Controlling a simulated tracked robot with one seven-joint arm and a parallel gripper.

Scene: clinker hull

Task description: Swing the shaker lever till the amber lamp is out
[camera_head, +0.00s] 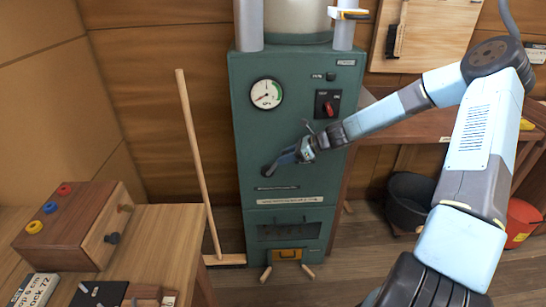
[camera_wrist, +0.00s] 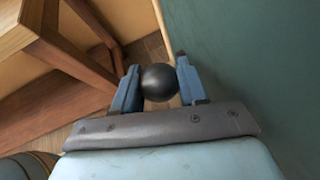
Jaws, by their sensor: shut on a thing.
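The green machine cabinet (camera_head: 290,130) stands upright against the wall in the head view. My gripper (camera_head: 280,162) is at its front, below the dial gauge. In the wrist view, my gripper (camera_wrist: 157,76) has its two blue fingers on either side of a black ball knob (camera_wrist: 159,84), shut on it. I take this to be the shaker lever's knob; its shaft is hidden in the wrist view. A small dark fitting (camera_head: 331,77) sits at the cabinet's upper right. I cannot tell whether it is the amber lamp, and no amber glow shows on the front.
A gauge (camera_head: 266,94) and a red rotary switch (camera_head: 328,104) are on the cabinet front. A broom (camera_head: 197,160) leans at its left. A wooden bench (camera_head: 160,235) stands at lower left. A black bucket (camera_head: 409,203) and a red bucket (camera_head: 522,221) stand at right.

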